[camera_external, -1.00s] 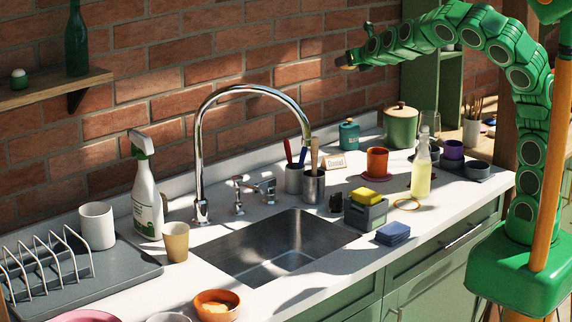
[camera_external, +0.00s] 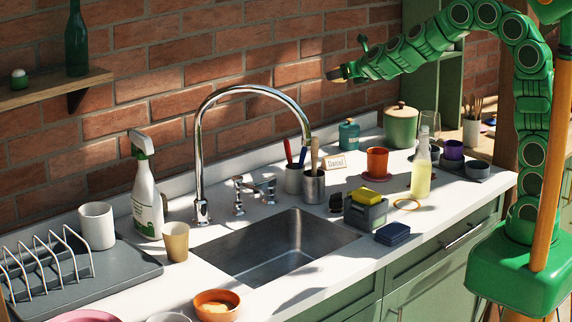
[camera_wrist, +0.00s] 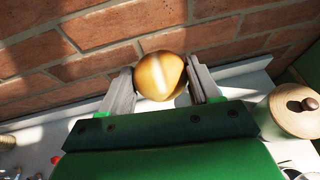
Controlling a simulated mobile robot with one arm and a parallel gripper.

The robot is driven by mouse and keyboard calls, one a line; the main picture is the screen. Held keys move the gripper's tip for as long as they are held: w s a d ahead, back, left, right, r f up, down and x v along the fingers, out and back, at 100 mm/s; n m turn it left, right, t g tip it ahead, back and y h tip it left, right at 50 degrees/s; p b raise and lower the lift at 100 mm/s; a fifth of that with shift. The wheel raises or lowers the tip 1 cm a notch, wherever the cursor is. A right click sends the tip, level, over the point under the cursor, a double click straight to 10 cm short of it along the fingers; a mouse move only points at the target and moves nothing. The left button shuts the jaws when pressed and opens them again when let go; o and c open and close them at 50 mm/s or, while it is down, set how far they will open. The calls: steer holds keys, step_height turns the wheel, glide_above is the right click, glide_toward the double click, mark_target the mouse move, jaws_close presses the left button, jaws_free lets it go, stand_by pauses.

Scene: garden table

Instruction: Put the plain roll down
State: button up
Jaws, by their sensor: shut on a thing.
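The plain roll (camera_wrist: 160,75) is a rounded golden-brown piece between the two grey fingers of my gripper (camera_wrist: 161,84) in the wrist view. My gripper is shut on it, one finger on each side. In the external view, my gripper (camera_external: 338,74) is in the air in front of the brick wall, above and behind the counter, right of the tap's arch. The roll is too small there to make out clearly. It is held clear of the counter.
The white counter (camera_external: 290,313) holds a sink (camera_external: 275,250), a tall tap (camera_external: 200,140), a utensil pot (camera_external: 314,186), an orange cup (camera_external: 377,162), a soap bottle (camera_external: 421,175) and a green canister (camera_external: 401,126). An orange bowl (camera_external: 232,313) stands at the front.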

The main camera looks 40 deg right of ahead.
steer(key=shift+s+a+f+n+g+y, duration=0.65)
steer(key=shift+a+f+n+g+y, duration=0.35)
steer(key=shift+a+n+y, duration=2.1)
steer(key=shift+s+a+f+n+g+y, duration=0.8)
steer(key=shift+a+n+y, duration=1.4)
steer(key=shift+a, duration=1.7)
steer(key=s+a+r+n+g+y, duration=0.4)
steer(key=a+r+n+g, duration=0.1)
steer(key=r+n+g, duration=0.3)
steer(key=shift+s+a+n+g, duration=0.15)
steer(key=shift+s+n+g, duration=0.2)
steer(key=shift+g, duration=0.55)
